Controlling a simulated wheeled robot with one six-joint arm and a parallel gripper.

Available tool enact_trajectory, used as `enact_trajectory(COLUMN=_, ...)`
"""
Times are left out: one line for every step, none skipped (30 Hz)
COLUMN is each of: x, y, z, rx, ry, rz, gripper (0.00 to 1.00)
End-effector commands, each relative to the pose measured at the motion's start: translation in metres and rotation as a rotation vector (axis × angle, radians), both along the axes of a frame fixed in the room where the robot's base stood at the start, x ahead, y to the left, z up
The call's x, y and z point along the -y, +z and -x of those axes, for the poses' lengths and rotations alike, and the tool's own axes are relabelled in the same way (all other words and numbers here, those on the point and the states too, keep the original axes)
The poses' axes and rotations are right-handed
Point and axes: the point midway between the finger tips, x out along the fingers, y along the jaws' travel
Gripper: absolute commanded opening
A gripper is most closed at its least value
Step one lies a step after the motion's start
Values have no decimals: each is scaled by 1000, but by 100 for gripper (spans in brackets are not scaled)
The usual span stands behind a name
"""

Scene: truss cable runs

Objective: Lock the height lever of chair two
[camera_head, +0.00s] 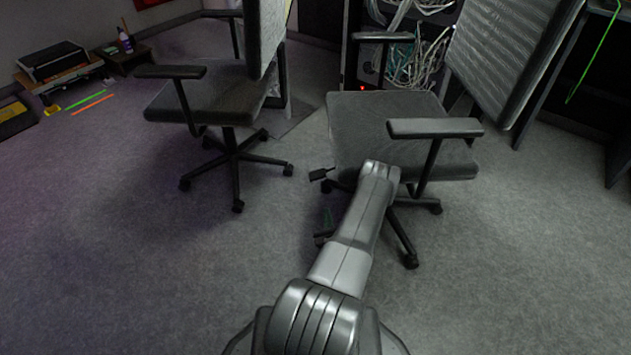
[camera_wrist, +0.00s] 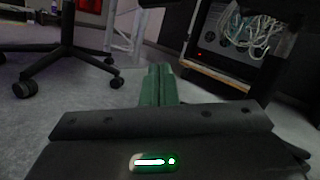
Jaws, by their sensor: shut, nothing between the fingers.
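Two grey office chairs stand in the head view, a left chair (camera_head: 205,102) and a right chair (camera_head: 385,115); no label shows which is chair two. A small black paddle, apparently a height lever (camera_head: 320,174), sticks out left from under the right chair's seat. My arm reaches to the front of that seat and covers part of the chair's base. My gripper's green fingers (camera_wrist: 158,85) are together and empty in the wrist view. A dark green bit left of my arm in the head view seems to be the gripper, below the lever. The lever is not clearly visible in the wrist view.
The left chair's wheeled base (camera_wrist: 66,52) shows in the wrist view. A rack with tangled cables (camera_wrist: 245,42) stands behind the right chair. A low shelf with a dark device (camera_head: 55,65) is at far left. The carpet between and before the chairs is clear.

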Motion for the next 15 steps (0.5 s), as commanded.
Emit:
enact_trajectory(x=0, y=0, z=0, rx=0, ry=0, rz=0, gripper=0)
enact_trajectory(x=0, y=0, z=0, rx=0, ry=0, rz=0, gripper=0)
enact_trajectory(x=0, y=0, z=0, rx=0, ry=0, rz=0, gripper=0)
enact_trajectory(x=0, y=0, z=0, rx=0, ry=0, rz=0, gripper=0)
enact_trajectory(x=0, y=0, z=-1, rx=0, ry=1, rz=0, gripper=0)
enact_trajectory(x=-1, y=0, z=-2, rx=1, ry=1, rz=0, gripper=0)
enact_trajectory(x=-1, y=0, z=-3, rx=1, ry=1, rz=0, gripper=0)
enact_trajectory(x=-1, y=1, z=-6, rx=0, ry=2, rz=0, gripper=0)
enact_trajectory(x=-2, y=1, z=-9, rx=0, ry=2, rz=1, gripper=0)
enact_trajectory(x=-3, y=2, z=-13, rx=1, ry=2, rz=1, gripper=0)
enact_trajectory(x=-3, y=3, z=-17, rx=2, ry=2, rz=2, gripper=0)
enact_trajectory(x=-4, y=5, z=-24, rx=4, ry=3, rz=2, gripper=0)
enact_trajectory(x=-5, y=6, z=-30, rx=3, ry=3, rz=2, gripper=0)
enact_trajectory(x=-6, y=7, z=-35, rx=4, ry=3, rz=2, gripper=0)
enact_trajectory(x=-8, y=9, z=-44, rx=4, ry=3, rz=2, gripper=0)
